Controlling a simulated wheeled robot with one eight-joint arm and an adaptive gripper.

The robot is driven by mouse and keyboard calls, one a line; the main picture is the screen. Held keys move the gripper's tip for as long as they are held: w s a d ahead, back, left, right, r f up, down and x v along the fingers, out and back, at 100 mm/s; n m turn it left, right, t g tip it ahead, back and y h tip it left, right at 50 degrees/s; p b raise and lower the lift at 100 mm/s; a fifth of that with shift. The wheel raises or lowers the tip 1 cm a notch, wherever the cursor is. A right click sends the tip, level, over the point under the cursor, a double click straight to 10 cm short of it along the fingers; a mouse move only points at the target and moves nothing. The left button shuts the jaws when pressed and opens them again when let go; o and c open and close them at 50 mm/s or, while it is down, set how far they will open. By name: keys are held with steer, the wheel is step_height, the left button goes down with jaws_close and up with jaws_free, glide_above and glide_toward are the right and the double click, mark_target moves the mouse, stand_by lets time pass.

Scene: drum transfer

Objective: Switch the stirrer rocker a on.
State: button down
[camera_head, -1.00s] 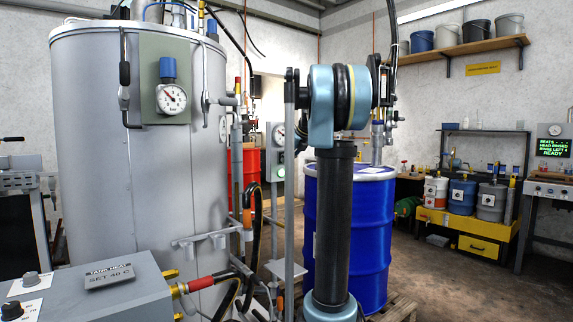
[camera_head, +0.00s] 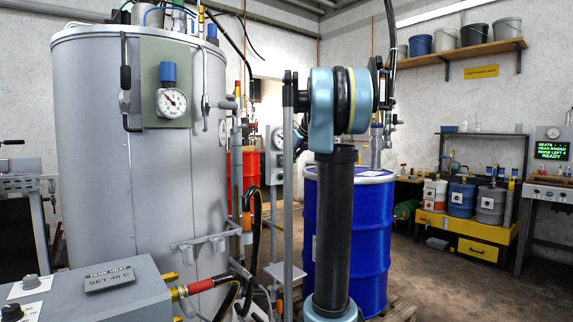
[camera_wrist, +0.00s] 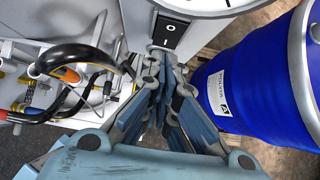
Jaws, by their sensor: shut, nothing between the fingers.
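A black rocker switch (camera_wrist: 168,34) with a white ring mark and a white bar mark sits on a pale panel under a large round dial (camera_wrist: 195,5) in the wrist view. I cannot tell from this angle which side of the rocker is pressed in. My gripper (camera_wrist: 166,66) is shut and empty, its fingertips just below the rocker in the picture; whether they touch the panel is unclear. In the head view a gauge box (camera_head: 277,140) shows beside my arm, and my gripper is hidden.
A blue drum (camera_wrist: 245,85) stands close on the right of my gripper. Black and yellow hoses and pipework (camera_wrist: 75,75) lie close on the left. The large grey tank (camera_head: 100,150) fills the head view's left. Open floor (camera_head: 430,270) lies right of the drum.

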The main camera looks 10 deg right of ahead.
steer(key=v, duration=1.1)
steer(key=shift+s+d, duration=0.15)
steer(key=shift+s, duration=0.15)
steer(key=shift+f, duration=0.2)
steer(key=shift+s+d+f, duration=0.15)
steer(key=shift+s+f, duration=0.15)
steer(key=shift+f, duration=0.25)
steer(key=shift+w+f, duration=0.1)
steer(key=w+r+x, duration=0.1)
steer(key=x, duration=1.1)
steer(key=shift+w+a, duration=0.45)
steer(key=shift+a, duration=0.1)
steer(key=shift+f, duration=0.15)
